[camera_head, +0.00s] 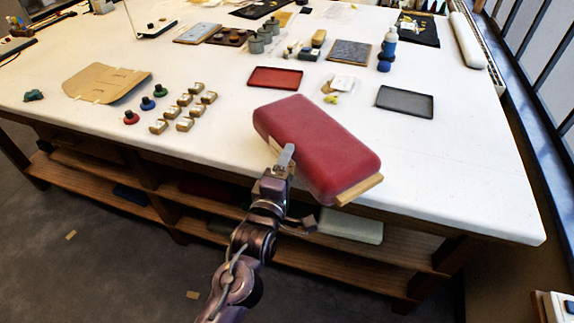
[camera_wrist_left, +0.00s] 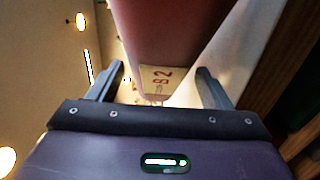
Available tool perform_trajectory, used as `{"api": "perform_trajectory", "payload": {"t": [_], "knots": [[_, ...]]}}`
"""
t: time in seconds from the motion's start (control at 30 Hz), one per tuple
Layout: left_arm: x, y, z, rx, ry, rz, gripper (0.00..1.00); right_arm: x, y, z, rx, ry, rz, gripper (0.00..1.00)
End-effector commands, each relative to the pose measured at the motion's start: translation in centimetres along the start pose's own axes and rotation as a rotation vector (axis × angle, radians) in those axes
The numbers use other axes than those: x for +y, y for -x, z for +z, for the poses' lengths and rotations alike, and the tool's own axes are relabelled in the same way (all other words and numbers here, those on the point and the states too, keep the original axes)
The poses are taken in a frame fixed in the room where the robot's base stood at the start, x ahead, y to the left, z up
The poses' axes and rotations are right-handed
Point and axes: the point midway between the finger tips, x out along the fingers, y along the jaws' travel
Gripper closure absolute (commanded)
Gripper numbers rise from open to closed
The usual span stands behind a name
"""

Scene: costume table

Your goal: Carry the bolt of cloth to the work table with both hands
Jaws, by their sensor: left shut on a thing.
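The bolt of cloth (camera_head: 318,150) is a thick red roll on a flat tan board. It shows over the front edge of the white work table (camera_head: 450,165); I cannot tell whether it touches the top. My left gripper (camera_head: 283,158) is shut on its near left end. In the left wrist view the red cloth (camera_wrist_left: 165,35) and a tan board end marked "B2" (camera_wrist_left: 158,78) show between the two fingers. The board's other end (camera_head: 360,190) sticks out at the right, with no gripper seen on it. My right gripper is not in view.
A red tray (camera_head: 275,77) and a grey tray (camera_head: 405,102) lie behind the bolt. Several small brass-coloured blocks (camera_head: 184,108) and a tan pattern sheet (camera_head: 105,83) lie to the left. The table top right of the bolt is clear. Wooden shelves (camera_head: 345,255) run beneath.

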Motion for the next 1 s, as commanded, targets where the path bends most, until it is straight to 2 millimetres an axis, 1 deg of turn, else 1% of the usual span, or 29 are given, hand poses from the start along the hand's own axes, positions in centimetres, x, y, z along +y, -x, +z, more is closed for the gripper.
{"api": "perform_trajectory", "payload": {"t": [0.03, 0.17, 0.27, 0.4, 0.5, 0.9, 0.93, 1.0], "knots": [[0.2, -0.1, 0.0, 0.000, 0.003, 0.022, 0.99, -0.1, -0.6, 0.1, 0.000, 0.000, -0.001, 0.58], [-0.1, -0.1, 0.0, 0.000, 0.003, 0.022, 0.99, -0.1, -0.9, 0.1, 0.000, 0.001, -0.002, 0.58], [-1.0, -0.1, 0.0, 0.000, 0.003, 0.021, 0.99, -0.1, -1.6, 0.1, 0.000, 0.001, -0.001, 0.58], [-2.9, -0.1, 0.0, 0.000, 0.002, 0.019, 0.99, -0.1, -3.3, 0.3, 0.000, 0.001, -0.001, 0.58], [-4.0, -0.1, 0.0, 0.000, 0.001, 0.019, 0.99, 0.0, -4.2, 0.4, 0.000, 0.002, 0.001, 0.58], [-4.2, -0.1, 0.0, 0.000, 0.003, 0.019, 0.99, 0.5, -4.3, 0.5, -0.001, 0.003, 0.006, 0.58], [-4.9, 0.0, 0.0, 0.000, 0.000, 0.000, 0.24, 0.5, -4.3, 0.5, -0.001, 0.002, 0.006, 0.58], [-4.9, 0.0, 0.0, 0.000, 0.000, 0.001, 0.15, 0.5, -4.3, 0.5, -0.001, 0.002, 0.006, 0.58]]}}
